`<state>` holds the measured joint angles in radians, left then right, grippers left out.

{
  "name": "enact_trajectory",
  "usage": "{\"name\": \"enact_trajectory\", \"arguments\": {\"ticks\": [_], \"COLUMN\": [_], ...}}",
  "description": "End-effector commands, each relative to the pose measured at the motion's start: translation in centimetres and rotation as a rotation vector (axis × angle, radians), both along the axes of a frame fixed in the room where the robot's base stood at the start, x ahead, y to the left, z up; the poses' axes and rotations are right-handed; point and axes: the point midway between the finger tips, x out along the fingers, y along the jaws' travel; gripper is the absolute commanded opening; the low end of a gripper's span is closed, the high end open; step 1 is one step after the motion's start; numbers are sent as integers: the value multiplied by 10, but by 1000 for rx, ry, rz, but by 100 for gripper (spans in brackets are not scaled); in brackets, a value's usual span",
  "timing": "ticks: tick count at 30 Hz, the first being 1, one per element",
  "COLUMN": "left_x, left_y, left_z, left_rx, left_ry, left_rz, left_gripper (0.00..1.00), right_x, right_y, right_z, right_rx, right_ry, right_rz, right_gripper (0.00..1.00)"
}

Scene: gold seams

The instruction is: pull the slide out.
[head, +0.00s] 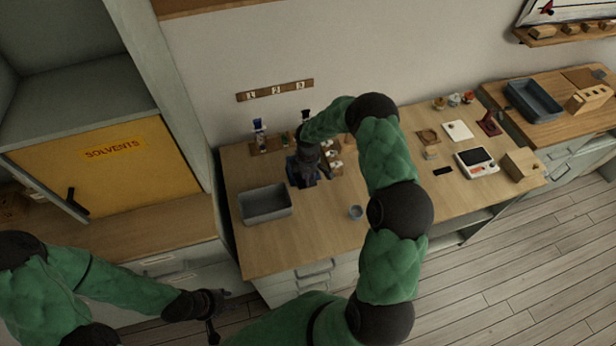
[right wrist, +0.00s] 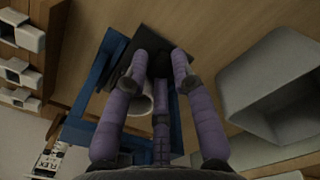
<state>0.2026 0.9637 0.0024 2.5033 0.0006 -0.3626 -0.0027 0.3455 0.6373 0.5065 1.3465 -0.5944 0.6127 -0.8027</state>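A blue frame-like device (head: 297,173) stands on the bench beneath my right gripper (head: 308,178). In the right wrist view, the blue frame (right wrist: 97,75) carries a dark flat plate (right wrist: 118,47), with a pale round part (right wrist: 144,103) partly visible behind the fingers. I cannot make out for sure which part is the slide. My right gripper's purple fingers (right wrist: 160,64) reach over the dark plate, tips close together; whether they hold it is unclear. My left gripper (head: 212,308) hangs low, off the bench's front left, away from the device; its finger opening is too small to read.
A grey bin (head: 265,204) stands left of the device, also in the right wrist view (right wrist: 262,82). Small holders (head: 262,142) line the wall. A scale (head: 477,162) and wooden box (head: 521,163) stand farther right. The bench front is mostly clear.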

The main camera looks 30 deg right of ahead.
Motion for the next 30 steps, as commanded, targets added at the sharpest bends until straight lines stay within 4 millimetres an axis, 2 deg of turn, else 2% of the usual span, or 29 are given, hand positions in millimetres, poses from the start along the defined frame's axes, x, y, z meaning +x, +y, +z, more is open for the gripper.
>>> {"name": "enact_trajectory", "arguments": {"ticks": [5,15,19,23,30], "left_x": [0,0,0,0,0], "left_y": [0,0,0,0,0], "left_z": [0,-3,-5,-6,-6], "left_rx": [0,0,0,0,0], "left_ry": [0,0,0,0,0], "left_rz": [0,0,0,0,0], "left_gripper": [40,40,40,40,40], "right_x": [-5,-61,-76,-83,-84], "right_y": [0,13,17,18,18], "right_z": [0,0,-1,0,0], "right_rx": [-1,-2,-2,-2,-2], "right_ry": [3,4,3,3,3], "right_rz": [1,0,1,0,-1], "right_gripper": [0,0,0,0,0]}}
